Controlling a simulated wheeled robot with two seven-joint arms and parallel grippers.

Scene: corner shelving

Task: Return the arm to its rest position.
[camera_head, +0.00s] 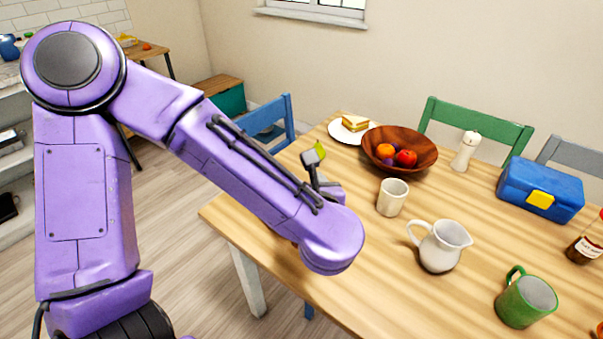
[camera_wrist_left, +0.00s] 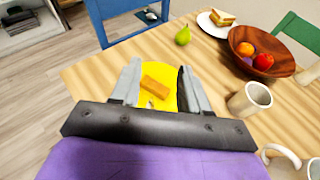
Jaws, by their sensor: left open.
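My left arm (camera_head: 250,175) reaches from the left over the near left part of the wooden table. Its purple links hide most of the gripper in the head view. In the left wrist view my left gripper (camera_wrist_left: 159,68) is open, with its two grey fingers apart. Nothing is seen held, though the exact height over the plate cannot be told. My right gripper is not in view.
The table (camera_head: 340,290) bears a white mug (camera_head: 392,198), white jug (camera_head: 440,247), green mug (camera_head: 526,301), fruit bowl (camera_head: 380,145), sandwich plate (camera_head: 338,134), pepper mill (camera_head: 465,152) and blue lunchbox (camera_head: 540,188). A green pear (camera_wrist_left: 183,36) lies beyond the gripper. A blue chair (camera_head: 270,122) stands at the table's far left.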

